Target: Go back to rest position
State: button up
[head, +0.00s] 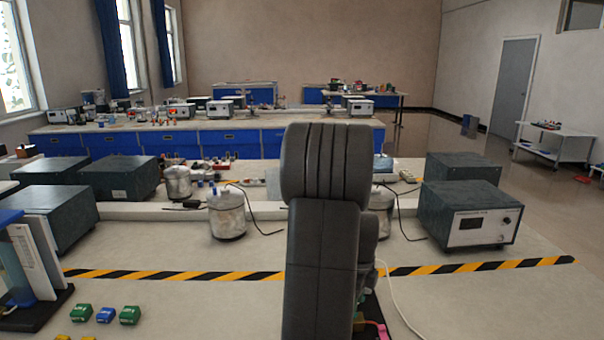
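A dark grey arm link of mine rises upright in the middle of the head view, over the near bench. My gripper does not show in this view, so whether it is open or holding anything is hidden. The task names no other object.
The near bench (190,300) has a yellow-black tape line (170,275). Small green (130,315) and blue blocks (106,315) lie front left beside a rack (30,265). Metal cans (227,215) and grey instrument boxes (470,215) stand behind the tape. A white cable (400,305) lies right of my arm.

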notch_tip(320, 180, up, 10)
jog(key=r, duration=0.1)
jog(key=shift+s+a+f+n+b, duration=0.15)
jog(key=shift+s+a+f+n, duration=0.25)
jog(key=shift+s, duration=0.3)
jog(key=shift+s+a+f+n+b, duration=0.2)
jog(key=shift+s+a+f+n, duration=0.1)
jog(key=shift+s+a+n, duration=0.35)
jog(key=shift+s+a+f+n+b, duration=0.15)
jog(key=shift+s+a+f+n, duration=0.2)
jog(key=shift+s, duration=0.45)
